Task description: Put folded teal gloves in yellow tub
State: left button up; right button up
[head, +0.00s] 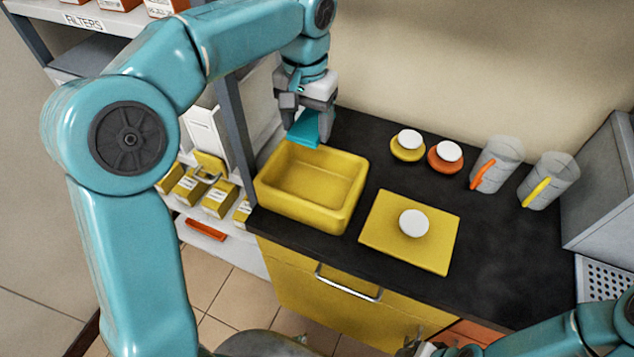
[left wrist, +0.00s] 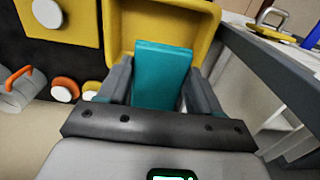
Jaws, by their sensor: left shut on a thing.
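The yellow tub (head: 338,216) stands open and empty on the black counter in the head view. My left gripper (head: 308,112) is above the tub's back-left rim, pointing down. It is shut on the folded teal gloves (head: 304,131), which hang at the tub's back rim. In the left wrist view the gloves (left wrist: 162,75) sit between the fingers of my left gripper (left wrist: 155,90), with the tub (left wrist: 205,22) behind them. The gloves partly hide the tub there. My right arm shows at the lower right of the head view, but I cannot make out its gripper's fingers.
A yellow lid (head: 380,232) with a white knob lies right of the tub. A yellow-based knob (head: 407,154), an orange-based knob (head: 446,164) and two clear jugs (head: 500,160) (head: 552,185) stand along the back. A shelf post (head: 238,135) rises left of the tub.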

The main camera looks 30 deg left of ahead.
aim_at(309, 197)
pick_arm(q)
jog(key=shift+s+f, duration=0.2)
jog(key=shift+s, duration=0.05)
notch_tip(309, 197, down, 19)
jog(key=shift+s+d+r+b, duration=0.15)
jog(key=shift+r+b, duration=0.05)
jog(key=shift+b, duration=0.15)
jog(key=shift+w+f, duration=0.2)
jog(key=shift+f, duration=0.25)
jog(key=shift+s, duration=0.1)
jog(key=o, duration=1)
jog(key=shift+f, duration=0.15)
